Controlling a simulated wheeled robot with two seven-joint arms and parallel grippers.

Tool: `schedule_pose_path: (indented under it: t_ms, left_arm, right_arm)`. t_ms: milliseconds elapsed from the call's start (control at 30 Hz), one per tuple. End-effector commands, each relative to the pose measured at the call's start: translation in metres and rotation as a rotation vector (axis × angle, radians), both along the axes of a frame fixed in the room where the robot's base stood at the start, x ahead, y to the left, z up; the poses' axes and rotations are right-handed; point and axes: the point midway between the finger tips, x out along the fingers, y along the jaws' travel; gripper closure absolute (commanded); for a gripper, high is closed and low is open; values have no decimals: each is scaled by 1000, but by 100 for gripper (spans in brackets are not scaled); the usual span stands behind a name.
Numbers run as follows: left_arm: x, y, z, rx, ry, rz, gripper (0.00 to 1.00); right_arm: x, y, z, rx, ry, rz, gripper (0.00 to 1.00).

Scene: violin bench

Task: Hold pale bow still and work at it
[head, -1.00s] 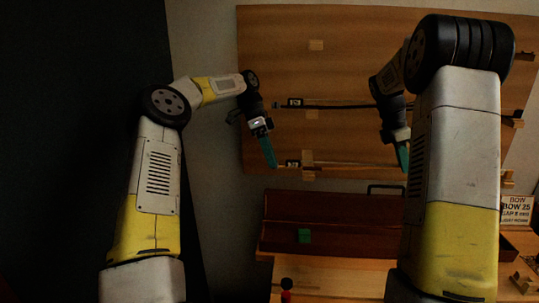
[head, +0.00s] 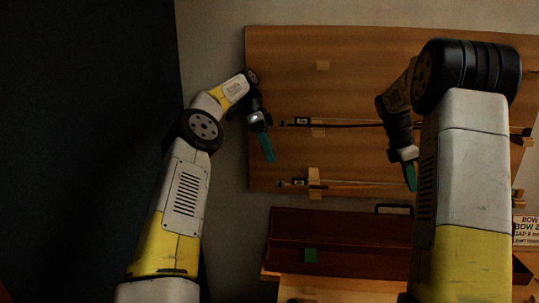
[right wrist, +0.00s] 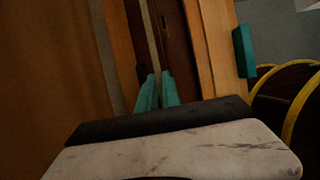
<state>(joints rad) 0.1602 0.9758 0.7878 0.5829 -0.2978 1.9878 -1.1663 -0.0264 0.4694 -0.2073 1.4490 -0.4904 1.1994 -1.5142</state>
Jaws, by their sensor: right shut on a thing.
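The pale bow (head: 350,184) lies level on the lower part of the wooden board, its dark end fitting at the left. My right gripper (head: 411,178) is at the bow's right part and is shut on it; my arm hides the bow further right. In the right wrist view the two teal fingers (right wrist: 157,92) are close together, with a thin pale line running up from between them. My left gripper (head: 266,148) is above and left of the bow's left end, apart from it. Its fingers overlap, so its opening cannot be told.
A darker bow (head: 350,125) hangs higher on the board (head: 450,60). A lettered sign (head: 526,230) stands at the right.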

Motion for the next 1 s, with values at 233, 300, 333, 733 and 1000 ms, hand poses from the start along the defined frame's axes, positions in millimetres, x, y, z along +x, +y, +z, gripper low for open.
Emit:
schedule_pose_path:
  t_ms: [233, 300, 333, 733, 1000]
  left_arm:
    - [0, 0, 0, 0, -1, 0, 61]
    - [0, 0, 0, 0, -1, 0, 61]
    - [0, 0, 0, 0, -1, 0, 61]
    - [0, 0, 0, 0, -1, 0, 61]
    - [0, 0, 0, 0, -1, 0, 61]
  right_arm:
    - [0, 0, 0, 0, 0, 0, 66]
    - [0, 0, 0, 0, 0, 0, 66]
    - [0, 0, 0, 0, 0, 0, 66]
    - [2, 29, 11, 0, 0, 5, 66]
    - [4, 89, 11, 0, 0, 5, 66]
